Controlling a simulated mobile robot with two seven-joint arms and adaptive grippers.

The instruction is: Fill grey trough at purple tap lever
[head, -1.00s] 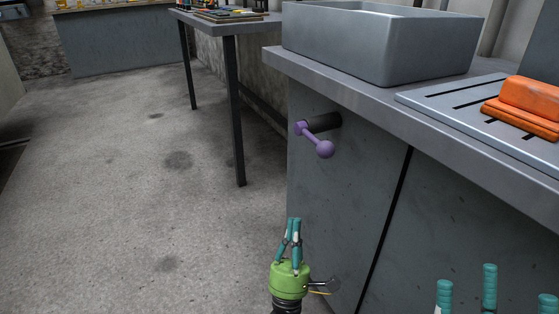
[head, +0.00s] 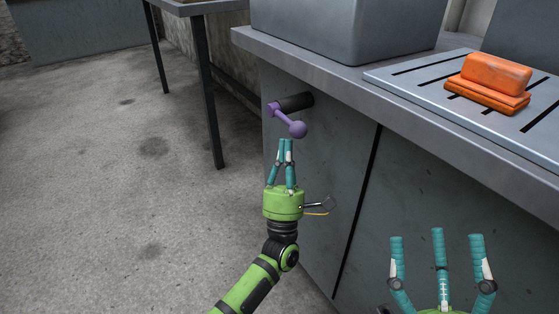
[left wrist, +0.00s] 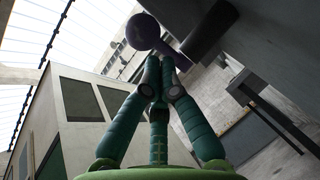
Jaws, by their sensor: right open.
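The purple tap lever (head: 287,119) sticks out from the grey cabinet front on a dark stem, its round knob pointing down and right. It also shows in the left wrist view (left wrist: 143,31), just beyond the fingertips. The grey trough (head: 345,30) stands on the counter, cut off at the top, so its inside is hidden. My left gripper (head: 286,143) points up just below the knob, with its fingertips together and nothing seen between them; whether it touches the knob I cannot tell. My right gripper (head: 437,239) is open and empty at the lower right, in front of the cabinet.
An orange sponge or block (head: 491,83) lies on a slotted drainboard (head: 400,77) right of the trough. The counter edge (head: 400,120) overhangs the cabinet (head: 330,170). A dark-legged table (head: 210,95) stands at the back left. The concrete floor (head: 90,190) at left is clear.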

